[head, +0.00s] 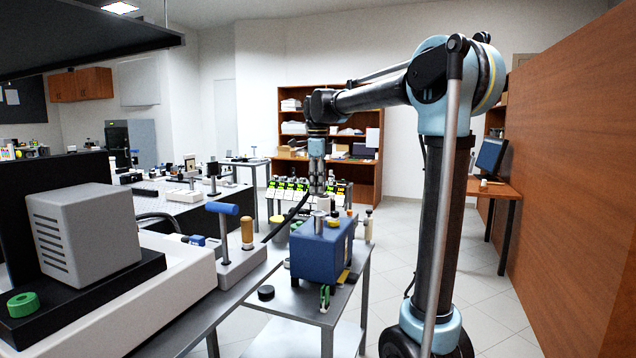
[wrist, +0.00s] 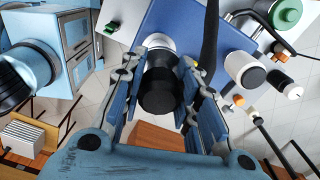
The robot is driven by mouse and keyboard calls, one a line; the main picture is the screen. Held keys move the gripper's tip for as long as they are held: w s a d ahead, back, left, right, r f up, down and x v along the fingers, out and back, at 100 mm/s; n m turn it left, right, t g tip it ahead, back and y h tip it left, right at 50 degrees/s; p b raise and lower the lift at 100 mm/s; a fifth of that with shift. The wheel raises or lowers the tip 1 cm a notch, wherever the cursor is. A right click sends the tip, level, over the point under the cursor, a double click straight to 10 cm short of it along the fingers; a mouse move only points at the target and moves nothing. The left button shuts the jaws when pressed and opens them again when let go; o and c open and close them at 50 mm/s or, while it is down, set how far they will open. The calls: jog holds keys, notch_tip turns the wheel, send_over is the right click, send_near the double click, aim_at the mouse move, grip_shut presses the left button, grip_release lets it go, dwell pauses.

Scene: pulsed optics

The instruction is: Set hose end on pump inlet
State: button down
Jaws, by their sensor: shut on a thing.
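The blue pump (head: 318,253) stands on a small metal cart in the head view. Its blue face also fills the upper middle of the wrist view (wrist: 178,28). My gripper (head: 317,190) points down just above the pump's top. In the wrist view my gripper's fingers (wrist: 160,72) are closed around a black cylindrical hose end (wrist: 160,94). A pale round collar (wrist: 158,45) shows beyond it, against the pump. The black hose (head: 285,222) rises from the left to my gripper. The pump inlet is largely hidden, and I cannot tell whether the hose end touches it.
A metal stand with a blue handle (head: 222,208) and a tan knob (head: 247,232) stands left of the pump. A black puck (head: 266,292) lies on the cart's front left. Several small bottles stand behind the pump. A wooden partition (head: 572,170) borders the right.

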jog(key=shift+f, duration=1.9)
jog(key=shift+s+f, duration=0.1)
jog(key=shift+f, duration=1)
jog(key=c, duration=1.1)
grip_release()
notch_tip(320, 180, up, 16)
jog(key=shift+f, duration=0.1)
jog(key=shift+d, duration=0.1)
